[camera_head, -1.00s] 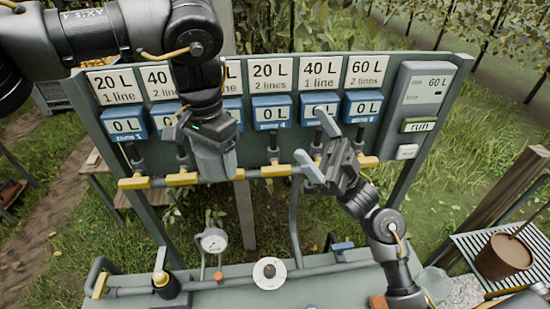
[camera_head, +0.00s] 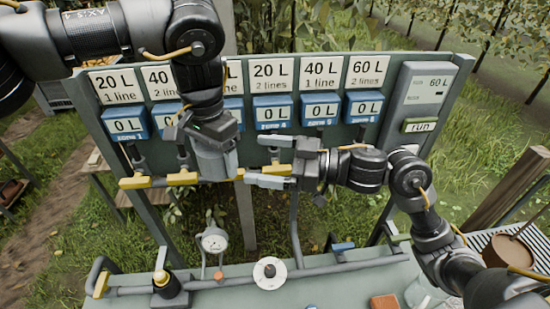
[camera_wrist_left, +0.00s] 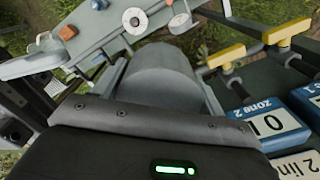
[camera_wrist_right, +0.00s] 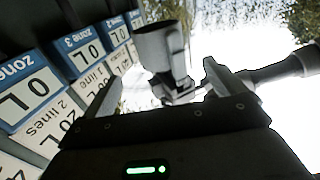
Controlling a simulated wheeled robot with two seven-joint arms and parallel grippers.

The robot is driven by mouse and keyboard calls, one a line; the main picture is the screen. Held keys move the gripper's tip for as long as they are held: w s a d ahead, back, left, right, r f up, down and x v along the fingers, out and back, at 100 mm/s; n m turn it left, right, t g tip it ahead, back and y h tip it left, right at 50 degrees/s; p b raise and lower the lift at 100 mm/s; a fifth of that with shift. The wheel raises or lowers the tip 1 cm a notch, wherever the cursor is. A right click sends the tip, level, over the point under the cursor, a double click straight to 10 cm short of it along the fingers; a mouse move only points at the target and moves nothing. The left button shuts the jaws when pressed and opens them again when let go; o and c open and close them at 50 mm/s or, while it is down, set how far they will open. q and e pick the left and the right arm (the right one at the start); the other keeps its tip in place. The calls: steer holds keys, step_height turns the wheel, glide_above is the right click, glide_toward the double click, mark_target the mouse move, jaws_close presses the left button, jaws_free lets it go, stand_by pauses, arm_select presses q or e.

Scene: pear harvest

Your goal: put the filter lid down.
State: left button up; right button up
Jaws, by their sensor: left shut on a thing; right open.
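My left gripper (camera_head: 212,145) is shut on a grey cylinder, which looks like the filter lid (camera_head: 215,162), in front of the panel's lower edge. In the left wrist view the grey cylinder (camera_wrist_left: 160,75) sits between the fingers. My right gripper (camera_head: 271,175) is open and empty, its fingers pointing left toward the cylinder with a gap between. In the right wrist view a grey cup-like part (camera_wrist_right: 160,48) shows beyond the open fingers; I cannot tell for sure if it is the same cylinder.
The panel has blue zone displays (camera_head: 272,112) and a run button (camera_head: 421,126). The bench (camera_head: 330,285) carries a gauge (camera_head: 213,241), a white disc (camera_head: 269,273), a black fitting (camera_head: 168,288) and an orange-brown block (camera_head: 384,302). Its front middle is clear.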

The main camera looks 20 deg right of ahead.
mark_target(218, 152)
arm_select(q)
steer(key=shift+a, duration=0.15)
arm_select(e)
steer(key=x, duration=0.9)
steer(key=shift+w+a, duration=0.2)
steer(key=shift+a, duration=0.3)
steer(key=shift+c, duration=0.3)
steer(key=c, duration=0.9)
arm_select(q)
steer(key=o, duration=1)
arm_select(e)
steer(key=shift+c, duration=0.5)
arm_select(q)
steer(key=shift+o, duration=0.8)
steer(key=shift+s, duration=0.1)
steer(key=shift+d, duration=0.2)
arm_select(e)
steer(key=shift+w+d, duration=0.1)
